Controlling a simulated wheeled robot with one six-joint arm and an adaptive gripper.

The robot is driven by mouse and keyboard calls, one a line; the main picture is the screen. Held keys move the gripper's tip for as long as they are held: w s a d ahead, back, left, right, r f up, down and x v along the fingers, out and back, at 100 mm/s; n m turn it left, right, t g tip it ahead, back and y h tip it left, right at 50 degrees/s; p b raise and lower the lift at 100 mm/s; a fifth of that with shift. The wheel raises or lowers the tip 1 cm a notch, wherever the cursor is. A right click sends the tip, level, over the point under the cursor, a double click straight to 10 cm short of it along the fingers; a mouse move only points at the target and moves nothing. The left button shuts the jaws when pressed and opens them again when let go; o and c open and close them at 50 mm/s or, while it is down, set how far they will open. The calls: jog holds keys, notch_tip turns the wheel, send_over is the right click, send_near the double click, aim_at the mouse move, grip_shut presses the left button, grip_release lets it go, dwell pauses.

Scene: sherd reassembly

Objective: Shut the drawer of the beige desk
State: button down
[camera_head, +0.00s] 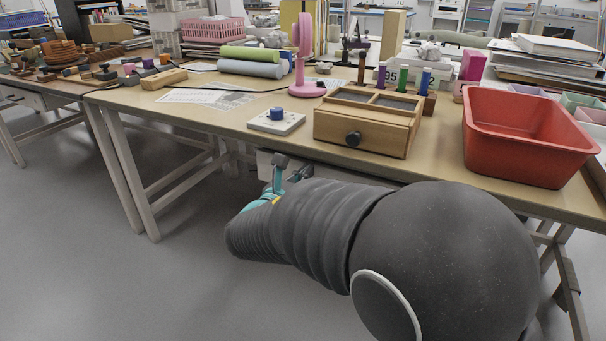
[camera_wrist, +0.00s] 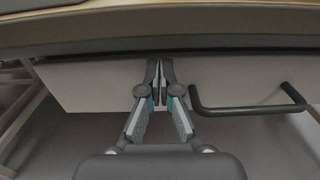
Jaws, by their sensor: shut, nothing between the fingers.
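The beige desk (camera_head: 230,122) stands across the head view, with its drawer under the tabletop. The pale drawer front (camera_wrist: 90,85) fills the middle of the wrist view, below the desk's edge, and a strip of it shows in the head view (camera_head: 264,160). Its dark bar handle (camera_wrist: 250,108) is to the right of my gripper. My gripper (camera_wrist: 160,68) is shut and empty, with its fingertips at the drawer front; I cannot tell if they touch it. In the head view my gripper (camera_head: 281,170) is partly behind my arm. How far the drawer is out is hard to see.
On the desktop are a wooden box (camera_head: 365,128) with a dark knob, a red bin (camera_head: 525,135) near the right edge, a white device with a blue knob (camera_head: 277,120) and a pink fan (camera_head: 304,50). The floor (camera_head: 90,260) at the left is clear.

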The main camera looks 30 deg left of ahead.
jog(key=s, duration=1.3)
jog(key=shift+a, duration=0.2)
jog(key=shift+s+f, duration=0.1)
